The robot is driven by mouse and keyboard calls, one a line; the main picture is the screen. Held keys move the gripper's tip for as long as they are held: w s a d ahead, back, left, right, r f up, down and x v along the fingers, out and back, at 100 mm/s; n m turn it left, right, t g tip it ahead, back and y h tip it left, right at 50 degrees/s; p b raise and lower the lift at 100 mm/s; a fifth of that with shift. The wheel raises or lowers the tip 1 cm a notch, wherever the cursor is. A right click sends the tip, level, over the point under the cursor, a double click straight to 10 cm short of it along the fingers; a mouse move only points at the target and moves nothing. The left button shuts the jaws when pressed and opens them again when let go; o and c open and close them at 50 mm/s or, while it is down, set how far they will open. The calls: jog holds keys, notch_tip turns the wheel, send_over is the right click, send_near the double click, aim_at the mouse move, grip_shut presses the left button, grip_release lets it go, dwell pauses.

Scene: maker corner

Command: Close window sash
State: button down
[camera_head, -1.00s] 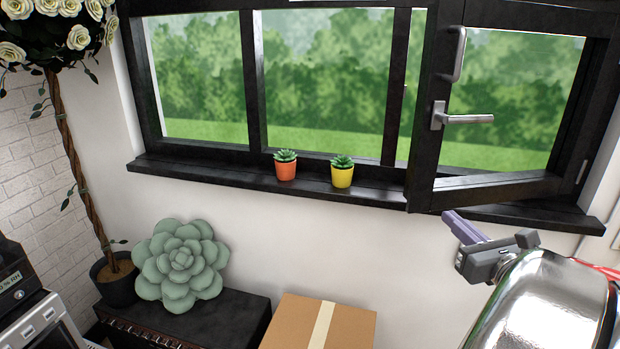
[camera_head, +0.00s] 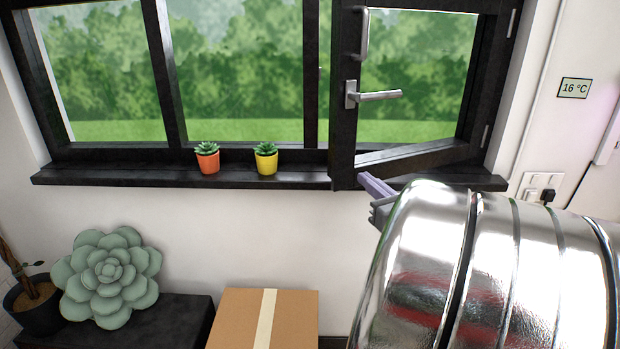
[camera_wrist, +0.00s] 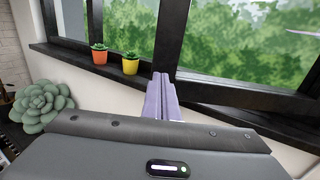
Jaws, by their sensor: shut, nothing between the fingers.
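The black window sash (camera_head: 343,130) is at the right of the window and stands ajar, its free left edge swung out over the sill. Its grey lever handle (camera_head: 378,95) points right. My gripper (camera_head: 366,180) is shut and empty, its purple fingers close to the sash's lower left corner. In the wrist view my gripper (camera_wrist: 161,82) is just under the lower corner of the sash (camera_wrist: 168,40). I cannot tell whether the fingers touch the frame. My silver arm hides the wall below the sash.
An orange pot (camera_head: 207,160) and a yellow pot (camera_head: 265,161) with small plants stand on the black sill (camera_head: 110,178), left of the sash. A cardboard box (camera_head: 236,318) and a green succulent cushion (camera_head: 110,278) are below. Sockets (camera_head: 541,188) are on the right wall.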

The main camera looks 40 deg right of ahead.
aim_at(342, 159)
jog(key=x, duration=0.9)
jog(key=shift+w, duration=0.2)
jog(key=shift+d, duration=0.1)
